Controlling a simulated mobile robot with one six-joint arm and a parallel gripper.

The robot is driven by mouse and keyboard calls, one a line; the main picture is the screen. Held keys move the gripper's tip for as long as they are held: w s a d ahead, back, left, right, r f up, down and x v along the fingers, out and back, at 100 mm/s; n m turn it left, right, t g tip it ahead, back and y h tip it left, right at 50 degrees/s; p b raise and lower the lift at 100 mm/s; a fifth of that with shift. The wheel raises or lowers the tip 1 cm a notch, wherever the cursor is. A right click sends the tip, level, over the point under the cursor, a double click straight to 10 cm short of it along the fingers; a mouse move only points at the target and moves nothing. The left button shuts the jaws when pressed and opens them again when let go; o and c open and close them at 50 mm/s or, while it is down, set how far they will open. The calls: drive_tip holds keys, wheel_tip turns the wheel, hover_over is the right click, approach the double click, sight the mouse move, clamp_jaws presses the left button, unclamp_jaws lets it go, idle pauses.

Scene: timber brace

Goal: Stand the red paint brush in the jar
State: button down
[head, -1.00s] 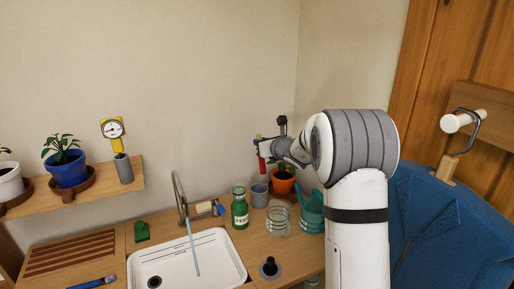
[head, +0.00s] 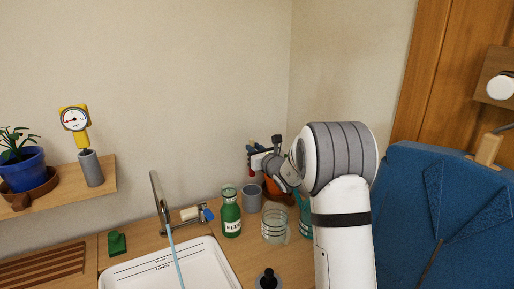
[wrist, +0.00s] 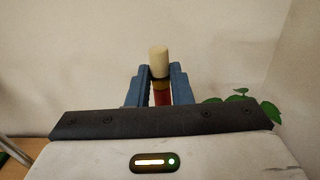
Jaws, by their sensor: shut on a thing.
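The red paint brush (head: 251,170) is held by my gripper (head: 254,153), with its red part hanging below the jaws. The wrist view shows its cream end (wrist: 158,62) and red part (wrist: 162,97) between the two blue fingers of my gripper (wrist: 160,78). The brush looks roughly upright. A clear glass jar (head: 274,228) stands on the counter, below and to the right of the brush in the head view. Nothing is seen standing in it. The brush's lower end appears above the counter; its exact height is unclear.
A grey cup (head: 252,198) and a green bottle (head: 231,214) stand left of the jar. An orange pot (head: 271,190) and a teal can (head: 305,222) are partly hidden by my arm. A sink (head: 180,264) with a running tap (head: 159,200) lies left. A dark knob (head: 267,279) is in front.

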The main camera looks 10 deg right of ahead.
drive_tip(key=b, duration=0.2)
hover_over(253, 174)
drive_tip(key=s, duration=0.1)
drive_tip(key=shift+f, duration=2.1)
wheel_tip(253, 174, down, 7)
drive_tip(key=b, duration=0.6)
drive_tip(key=shift+s+d+r+b, duration=0.1)
drive_tip(key=shift+b, duration=0.2)
drive_tip(key=c, duration=1.2)
unclamp_jaws()
drive_tip(key=shift+r, duration=0.1)
wheel_tip(253, 174, up, 10)
drive_tip(key=p, duration=0.1)
